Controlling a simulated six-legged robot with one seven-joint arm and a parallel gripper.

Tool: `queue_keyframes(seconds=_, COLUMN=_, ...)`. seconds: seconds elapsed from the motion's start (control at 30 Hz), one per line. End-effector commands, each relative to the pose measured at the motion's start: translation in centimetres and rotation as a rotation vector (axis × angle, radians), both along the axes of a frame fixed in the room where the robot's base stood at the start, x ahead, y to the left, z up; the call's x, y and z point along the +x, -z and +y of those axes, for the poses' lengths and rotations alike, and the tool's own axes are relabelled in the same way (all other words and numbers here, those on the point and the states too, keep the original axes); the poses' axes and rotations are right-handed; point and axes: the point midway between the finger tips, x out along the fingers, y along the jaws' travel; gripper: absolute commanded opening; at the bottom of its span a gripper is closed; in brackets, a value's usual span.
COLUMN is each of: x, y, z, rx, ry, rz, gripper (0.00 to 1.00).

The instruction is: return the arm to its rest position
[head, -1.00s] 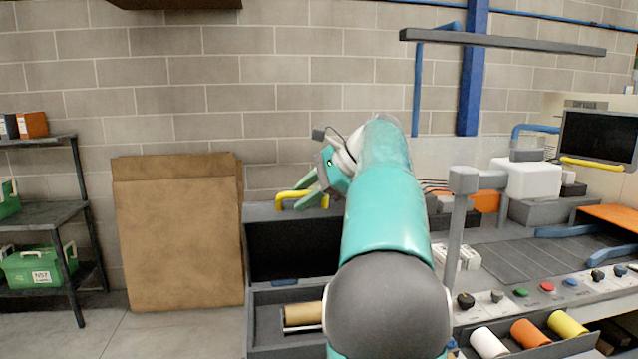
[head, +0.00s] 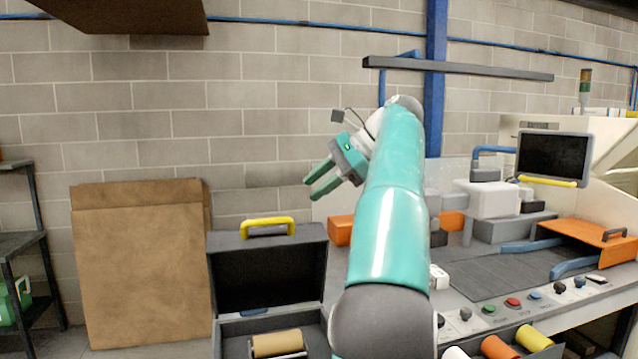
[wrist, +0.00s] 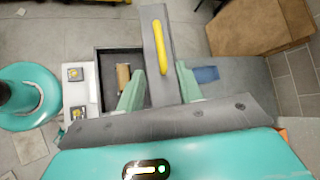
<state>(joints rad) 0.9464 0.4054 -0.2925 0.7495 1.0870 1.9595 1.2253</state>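My teal arm rises in the middle of the head view, bent at the top, with my gripper (head: 314,188) pointing down and left in front of the block wall. Its two green fingers stand apart with nothing held between them. In the wrist view my gripper (wrist: 157,92) also shows spread fingers. The yellow handle on the open lid of a dark case shows between them, but below and clear of them.
The open dark case (head: 222,240) holds a tan roll (head: 277,343). Cardboard sheets (head: 140,260) lean on the wall at left, beside a shelf rack (head: 25,245). A workbench with buttons, a monitor (head: 553,155) and an orange case (head: 590,240) fills the right. An overhead bar (head: 460,68) hangs above the bench.

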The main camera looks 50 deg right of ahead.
Motion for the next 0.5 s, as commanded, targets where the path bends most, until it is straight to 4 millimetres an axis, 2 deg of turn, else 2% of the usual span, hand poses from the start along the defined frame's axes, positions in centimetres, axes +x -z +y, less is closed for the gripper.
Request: queue_keyframes(seconds=0.5, x=0.24, y=-0.04, z=0.45, rx=-0.008, ry=-0.007, rz=-0.004, gripper=0.36)
